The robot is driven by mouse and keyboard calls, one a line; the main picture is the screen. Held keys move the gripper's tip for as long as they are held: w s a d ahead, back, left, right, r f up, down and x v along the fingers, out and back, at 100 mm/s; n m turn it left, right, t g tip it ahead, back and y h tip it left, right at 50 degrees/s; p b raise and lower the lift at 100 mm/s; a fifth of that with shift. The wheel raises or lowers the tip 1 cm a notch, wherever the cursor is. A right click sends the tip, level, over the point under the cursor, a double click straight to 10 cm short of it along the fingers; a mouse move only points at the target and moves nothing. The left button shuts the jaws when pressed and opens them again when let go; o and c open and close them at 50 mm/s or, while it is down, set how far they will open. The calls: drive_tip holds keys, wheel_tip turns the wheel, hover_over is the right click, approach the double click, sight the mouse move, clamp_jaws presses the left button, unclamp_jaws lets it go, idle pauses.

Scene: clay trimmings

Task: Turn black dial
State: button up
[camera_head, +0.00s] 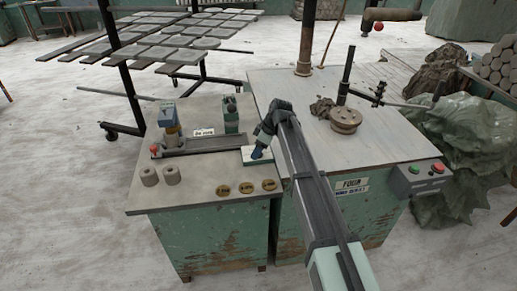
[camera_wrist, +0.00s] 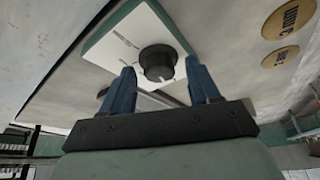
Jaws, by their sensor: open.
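The black dial (camera_wrist: 157,63) is a round knob on a white-faced plate with a green edge (camera_wrist: 112,43) in the wrist view. My gripper (camera_wrist: 161,77) has two blue fingers, apart, one on each side of the dial in that view. I cannot tell whether either finger touches it. In the head view the white plate (camera_head: 249,153) lies on the left bench top, and my gripper (camera_head: 258,153) points down over it. The dial itself is hidden there by my gripper.
Two grey cylinders (camera_head: 172,175) and several brass discs (camera_head: 246,187) sit along the bench's front. A rail device with a blue-topped post (camera_head: 168,120) stands left of the plate. The right bench carries a wheel head (camera_head: 345,119) and a red-and-green button box (camera_head: 424,177).

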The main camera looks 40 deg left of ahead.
drive_tip(key=shift+c, duration=0.4)
drive_tip(key=c, duration=1)
drive_tip(key=shift+o, duration=0.2)
drive_tip(key=m+t, duration=0.1)
drive_tip(key=m, duration=0.3)
drive_tip(key=shift+s+m+t, duration=0.2)
drive_tip(key=shift+m+t, duration=0.2)
drive_tip(key=m+t, duration=0.2)
drive_tip(key=m, duration=0.5)
drive_tip(key=m+t+h, duration=0.1)
drive_tip(key=m, duration=0.2)
drive_tip(key=shift+s+a+h, duration=0.1)
drive_tip(key=shift+a+h, duration=0.05)
drive_tip(key=shift+h, duration=0.15)
drive_tip(key=m+h, duration=0.1)
drive_tip(key=m, duration=0.1)
drive_tip(key=m+t, duration=0.1)
drive_tip(key=m, duration=0.1)
drive_tip(key=shift+m+h, duration=0.4)
